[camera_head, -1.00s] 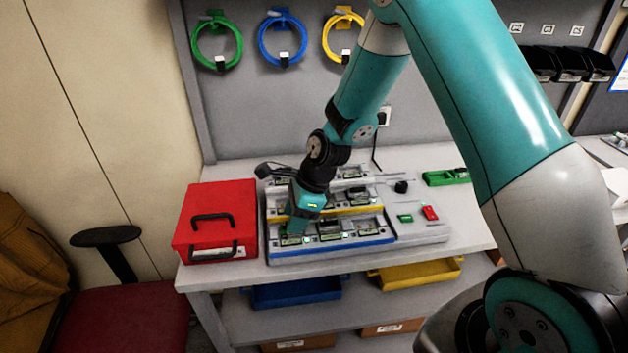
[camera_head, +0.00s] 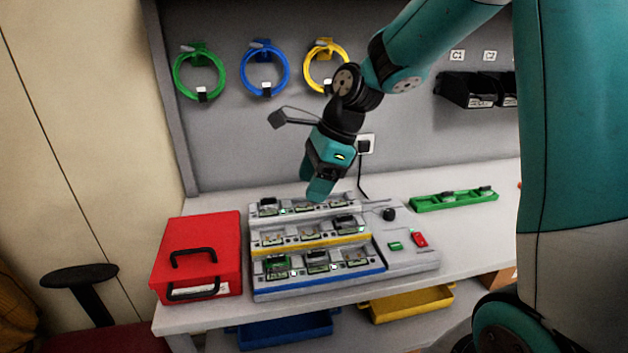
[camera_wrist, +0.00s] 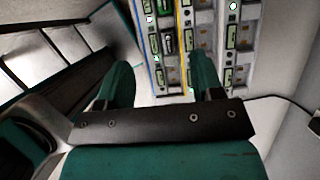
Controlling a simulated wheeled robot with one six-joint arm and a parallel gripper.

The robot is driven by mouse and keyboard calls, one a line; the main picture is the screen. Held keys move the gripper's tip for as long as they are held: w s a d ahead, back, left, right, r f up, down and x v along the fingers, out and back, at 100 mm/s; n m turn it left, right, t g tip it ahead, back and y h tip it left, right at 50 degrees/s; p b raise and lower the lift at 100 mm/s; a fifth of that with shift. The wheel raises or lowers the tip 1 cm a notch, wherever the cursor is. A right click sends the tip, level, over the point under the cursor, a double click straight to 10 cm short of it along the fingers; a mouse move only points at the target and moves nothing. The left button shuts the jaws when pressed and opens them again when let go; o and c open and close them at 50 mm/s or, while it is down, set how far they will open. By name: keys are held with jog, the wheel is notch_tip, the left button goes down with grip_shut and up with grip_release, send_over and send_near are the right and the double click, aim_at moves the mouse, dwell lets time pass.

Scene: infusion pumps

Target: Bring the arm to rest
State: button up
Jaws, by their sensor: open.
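My gripper (camera_head: 318,190) hangs in the air above the back of the pump rack (camera_head: 400,262), clear of it, with its fingers pointing down. In the wrist view its two teal fingers (camera_wrist: 160,85) stand apart with nothing between them. The grey rack has stepped rows of small pump units with green screens, with a yellow strip and a blue strip on its front edges. In the wrist view the rack (camera_wrist: 222,50) lies beyond the fingers.
A red case (camera_head: 197,255) stands left of the rack. A green tray (camera_head: 453,200) lies at the back right. Coiled green (camera_head: 199,75), blue (camera_head: 265,72) and yellow (camera_head: 326,66) tubes hang on the wall. Blue (camera_head: 285,330) and yellow (camera_head: 411,303) bins sit below the tabletop.

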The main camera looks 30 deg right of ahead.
dwell(0.3)
jog(key=s+a+r+n, duration=0.2)
jog(key=s+a+n, duration=0.4)
jog(key=s+n, duration=0.4)
jog(key=s+a+r+n+g, duration=0.1)
jog(key=s+a+r+n, duration=0.1)
jog(key=s+a+n, duration=0.4)
jog(key=s+n, duration=0.5)
jog(key=n, duration=0.7)
jog(key=shift+s+r+n+g, duration=0.2)
jog(key=shift+s+n+g, duration=0.1)
jog(key=shift+n, duration=0.1)
jog(key=shift+w+d, duration=0.1)
jog(key=shift+d, duration=0.05)
